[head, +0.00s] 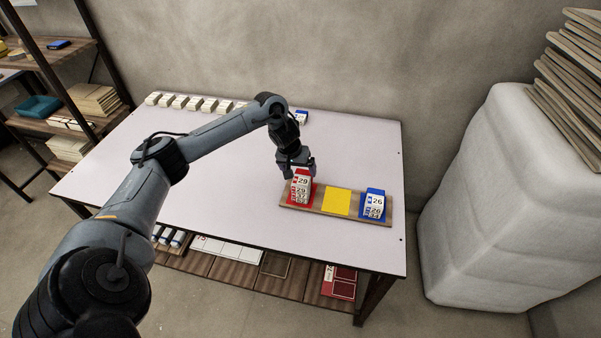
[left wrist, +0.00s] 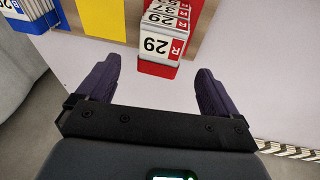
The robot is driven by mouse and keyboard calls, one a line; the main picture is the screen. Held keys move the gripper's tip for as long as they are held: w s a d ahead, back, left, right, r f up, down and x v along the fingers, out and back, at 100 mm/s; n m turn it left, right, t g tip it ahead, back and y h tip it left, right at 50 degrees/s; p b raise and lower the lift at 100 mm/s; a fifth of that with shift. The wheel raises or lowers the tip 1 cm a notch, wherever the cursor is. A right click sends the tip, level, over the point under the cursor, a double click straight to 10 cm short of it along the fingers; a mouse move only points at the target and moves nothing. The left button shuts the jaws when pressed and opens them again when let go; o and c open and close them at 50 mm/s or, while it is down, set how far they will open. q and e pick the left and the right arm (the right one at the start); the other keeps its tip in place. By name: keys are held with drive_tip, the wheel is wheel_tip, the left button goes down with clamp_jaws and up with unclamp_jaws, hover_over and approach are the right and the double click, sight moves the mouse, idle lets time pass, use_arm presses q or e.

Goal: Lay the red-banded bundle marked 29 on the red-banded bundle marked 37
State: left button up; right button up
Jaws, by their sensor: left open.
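The red-banded bundle marked 29 (head: 303,181) is the top of a red stack at the left end of a wooden board; its 29 also reads upside down in the left wrist view (left wrist: 157,44). Directly beneath it lies the red-banded bundle marked 37 (left wrist: 167,9), only its narrow front label showing. The stack looks upright. My left gripper (head: 298,168) is open and empty just behind and above the stack. In the left wrist view its fingers (left wrist: 154,90) are apart, with the stack beyond them and nothing between the tips. My right gripper is not in view.
The board (head: 281,191) also has a yellow patch (head: 337,201) in the middle and a blue stack marked 26 (head: 375,203) at the right. A row of white bundles (head: 180,102) lines the table's back edge, with a blue-banded one (head: 301,116). The table's middle (head: 230,165) is clear.

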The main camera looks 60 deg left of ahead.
use_arm(q)
drive_tip(key=p+v, duration=0.2)
drive_tip(key=v, duration=0.5)
drive_tip(key=d+f+m+t+h, duration=0.1)
drive_tip(key=d+f+m, duration=0.25)
drive_tip(key=d, duration=0.65)
drive_tip(key=w+d+f+m+t, duration=0.1)
drive_tip(key=d+f+m+t, duration=0.3)
drive_tip(key=d, duration=0.6)
drive_tip(key=d+f+m+g+h, duration=0.1)
drive_tip(key=d+f+m, duration=0.3)
drive_tip(key=d, duration=0.5)
drive_tip(key=s+d, duration=0.6)
drive_tip(key=d, duration=0.1)
drive_tip(key=s+r+g+y, duration=0.1)
drive_tip(key=s+g, duration=0.2)
drive_tip(key=s, duration=1.1)
drive_tip(key=shift+s+r+n, duration=0.25)
drive_tip(key=shift+s+n, duration=0.05)
drive_tip(key=shift+n, duration=0.05)
wheel_tip(320, 180, up, 35)
drive_tip(key=p, duration=3.4)
drive_tip(key=shift+p, duration=0.3)
drive_tip(key=shift+f, duration=0.15)
